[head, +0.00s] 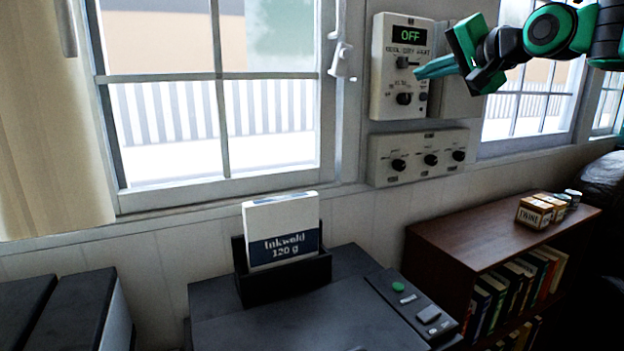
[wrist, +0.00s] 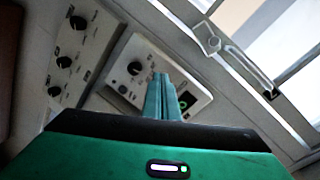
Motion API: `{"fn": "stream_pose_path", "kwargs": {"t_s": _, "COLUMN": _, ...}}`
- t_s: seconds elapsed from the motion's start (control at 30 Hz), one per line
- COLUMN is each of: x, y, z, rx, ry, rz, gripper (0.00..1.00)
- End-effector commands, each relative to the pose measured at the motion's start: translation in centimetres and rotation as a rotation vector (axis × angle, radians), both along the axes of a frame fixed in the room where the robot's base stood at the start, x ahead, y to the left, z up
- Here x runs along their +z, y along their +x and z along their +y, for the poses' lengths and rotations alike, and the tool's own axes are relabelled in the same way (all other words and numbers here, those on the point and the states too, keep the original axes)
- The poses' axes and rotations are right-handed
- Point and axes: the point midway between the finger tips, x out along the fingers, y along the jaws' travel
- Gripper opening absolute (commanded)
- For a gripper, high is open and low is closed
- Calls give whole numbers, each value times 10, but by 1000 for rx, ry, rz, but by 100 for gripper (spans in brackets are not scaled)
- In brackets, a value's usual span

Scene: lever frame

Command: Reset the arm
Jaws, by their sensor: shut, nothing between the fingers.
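My gripper (head: 420,72) is green with a black wrist and reaches in from the upper right of the head view. Its fingers are together and hold nothing; they also show shut in the wrist view (wrist: 160,80). The fingertips overlap the right side of a white wall control box (head: 390,85) with a lit green "OFF" display, a small slider and a dark knob. I cannot tell whether they touch it. In the wrist view the same box (wrist: 130,58) lies beyond the fingers, which partly cover it.
A second wall panel (head: 388,172) with three knobs sits below. A window (head: 222,182) is left. A dark printer (head: 290,318) holding a white paper pack (head: 280,215) stands below, beside a brown bookshelf (head: 455,238) with small boxes (head: 534,213) on top.

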Motion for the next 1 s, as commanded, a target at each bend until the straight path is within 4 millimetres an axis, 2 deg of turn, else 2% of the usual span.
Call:
{"fn": "stream_pose_path", "kwargs": {"t_s": 0.1, "x": -57, "y": -14, "z": -34, "rx": -67, "ry": -104, "rz": 110, "gripper": 0}}
{"fn": "stream_pose_path", "kwargs": {"t_s": 0.27, "x": -132, "y": -45, "z": -74, "rx": -125, "ry": -236, "rz": 269, "gripper": 0}}
{"fn": "stream_pose_path", "kwargs": {"t_s": 0.47, "x": -220, "y": -102, "z": -115, "rx": -150, "ry": -374, "rz": 484, "gripper": 0}}
{"fn": "stream_pose_path", "kwargs": {"t_s": 0.7, "x": -315, "y": -193, "z": -146, "rx": -114, "ry": -494, "rz": 758, "gripper": 0}}
{"fn": "stream_pose_path", "kwargs": {"t_s": 0.77, "x": -336, "y": -219, "z": -151, "rx": -94, "ry": -515, "rz": 827, "gripper": 0}}
{"fn": "stream_pose_path", "kwargs": {"t_s": 0.9, "x": -381, "y": -282, "z": -156, "rx": -34, "ry": -549, "rz": 986, "gripper": 0}}
{"fn": "stream_pose_path", "kwargs": {"t_s": 1.0, "x": -407, "y": -326, "z": -155, "rx": 18, "ry": -559, "rz": 1088, "gripper": 0}}
